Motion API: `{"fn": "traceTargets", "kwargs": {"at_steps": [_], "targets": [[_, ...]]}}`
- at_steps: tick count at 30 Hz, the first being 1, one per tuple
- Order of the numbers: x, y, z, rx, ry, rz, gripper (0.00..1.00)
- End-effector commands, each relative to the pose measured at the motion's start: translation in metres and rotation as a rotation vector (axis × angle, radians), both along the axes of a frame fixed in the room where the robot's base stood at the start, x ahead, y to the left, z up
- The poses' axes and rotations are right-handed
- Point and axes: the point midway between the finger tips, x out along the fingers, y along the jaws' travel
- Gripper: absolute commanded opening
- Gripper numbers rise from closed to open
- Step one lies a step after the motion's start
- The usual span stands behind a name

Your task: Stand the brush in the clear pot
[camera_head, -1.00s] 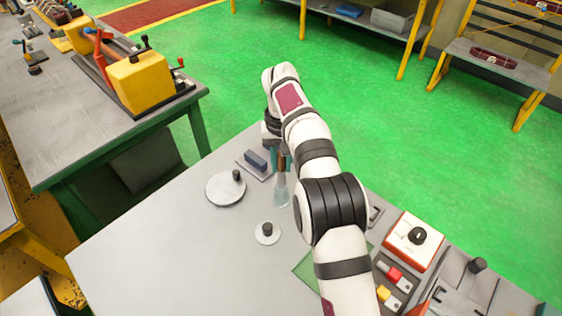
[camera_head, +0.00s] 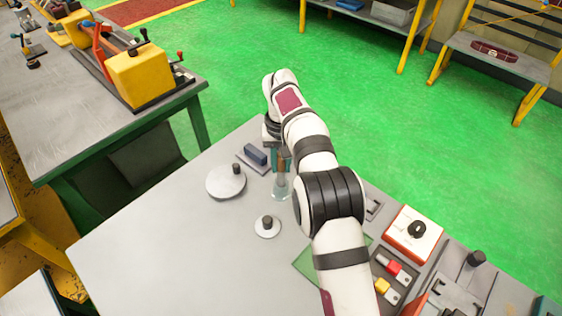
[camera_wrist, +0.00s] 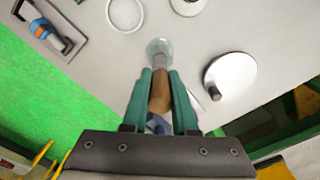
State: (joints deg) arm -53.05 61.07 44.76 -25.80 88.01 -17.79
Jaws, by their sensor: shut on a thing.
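The brush has a brown handle (camera_wrist: 160,92) and a grey metal band. My gripper (camera_wrist: 160,78) is shut on its handle, between two green fingers. The brush also shows in the head view (camera_head: 282,163), pointing down from my gripper (camera_head: 280,152). The clear pot (camera_head: 282,187) stands on the grey table right below it. In the wrist view the pot (camera_wrist: 158,47) lines up with the brush's lower end. The bristles look to be at or inside the pot, but I cannot tell how deep. My arm hides part of the table to the right.
A large white disc (camera_head: 225,184) with a dark knob and a smaller one (camera_head: 267,233) lie left of the pot. A blue block (camera_head: 255,154) sits behind on a grey plate. An orange-and-white box (camera_head: 412,240) stands right. The table's front left is clear.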

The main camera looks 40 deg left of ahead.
Motion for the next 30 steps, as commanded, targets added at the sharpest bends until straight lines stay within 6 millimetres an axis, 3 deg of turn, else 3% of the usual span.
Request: {"fn": "traceTargets", "kwargs": {"at_steps": [18, 30], "targets": [[0.000, 0.000, -0.020, -0.001, 0.001, 0.000, 0.00], [0.000, 0.000, -0.022, 0.000, 0.000, 0.000, 0.00]]}}
